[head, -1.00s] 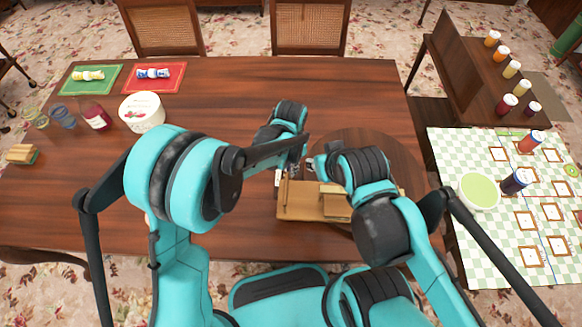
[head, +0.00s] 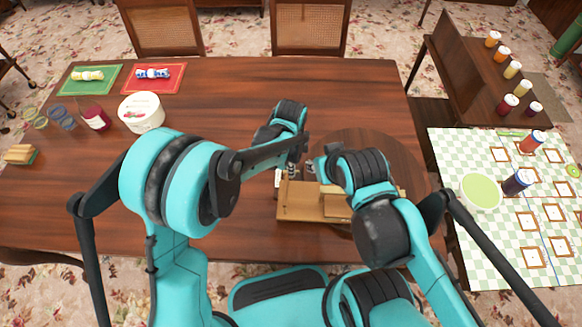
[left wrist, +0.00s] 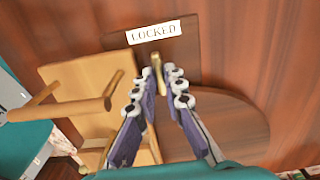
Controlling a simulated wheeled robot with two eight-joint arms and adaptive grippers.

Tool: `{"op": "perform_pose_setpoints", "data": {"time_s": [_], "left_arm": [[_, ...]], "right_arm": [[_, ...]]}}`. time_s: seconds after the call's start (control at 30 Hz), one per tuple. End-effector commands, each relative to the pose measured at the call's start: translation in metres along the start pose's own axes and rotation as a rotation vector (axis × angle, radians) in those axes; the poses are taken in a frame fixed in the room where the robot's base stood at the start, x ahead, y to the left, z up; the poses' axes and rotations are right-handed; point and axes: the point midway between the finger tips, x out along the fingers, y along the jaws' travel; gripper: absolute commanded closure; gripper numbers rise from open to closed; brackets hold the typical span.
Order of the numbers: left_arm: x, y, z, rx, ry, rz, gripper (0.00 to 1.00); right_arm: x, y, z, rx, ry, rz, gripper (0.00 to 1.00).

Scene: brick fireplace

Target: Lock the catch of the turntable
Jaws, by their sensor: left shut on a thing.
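The turntable (head: 402,158) is a round dark wooden disc on the table, partly hidden by my right arm. It also shows in the left wrist view (left wrist: 232,118). Beside it is a dark wooden plate with a white label reading LOCKED (left wrist: 153,32). A small brass catch lever (left wrist: 157,66) stands just below this label. My left gripper (left wrist: 159,74) is shut on the lever, with its purple-padded fingers on either side of it. In the head view my left gripper (head: 294,168) is partly covered by its arm. My right gripper's fingers are mostly hidden behind its own wrist.
A light wooden box-like piece with a bar (head: 300,202) sits at the turntable's near side, close to both arms. A white tub (head: 141,112), jars and two mats stand far left. A checkered side table (head: 448,150) with bottles is at right.

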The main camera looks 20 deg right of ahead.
Motion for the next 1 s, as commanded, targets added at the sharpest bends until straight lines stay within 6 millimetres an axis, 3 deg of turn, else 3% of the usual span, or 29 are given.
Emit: {"op": "perform_pose_setpoints", "data": {"time_s": [0.57,0.6,0.67,1.0], "left_arm": [[-0.0002,-0.0003,-0.0002,0.033,0.0,-0.001,1.0],[-0.0002,-0.0003,-0.0002,0.033,0.0,-0.001,0.85],[-0.0002,-0.0003,-0.0002,0.033,0.0,-0.001,0.69],[0.0001,-0.0001,-0.0001,0.032,0.0,0.0,0.69]], "right_arm": [[0.0002,0.0,0.0001,0.0,0.0,0.0,0.69],[0.0002,0.0,0.0001,0.0,0.0,0.0,0.69],[0.0002,0.0,0.0001,0.0,0.0,0.0,0.69],[0.0002,0.0,0.0001,0.0,0.0,0.0,0.69]]}}
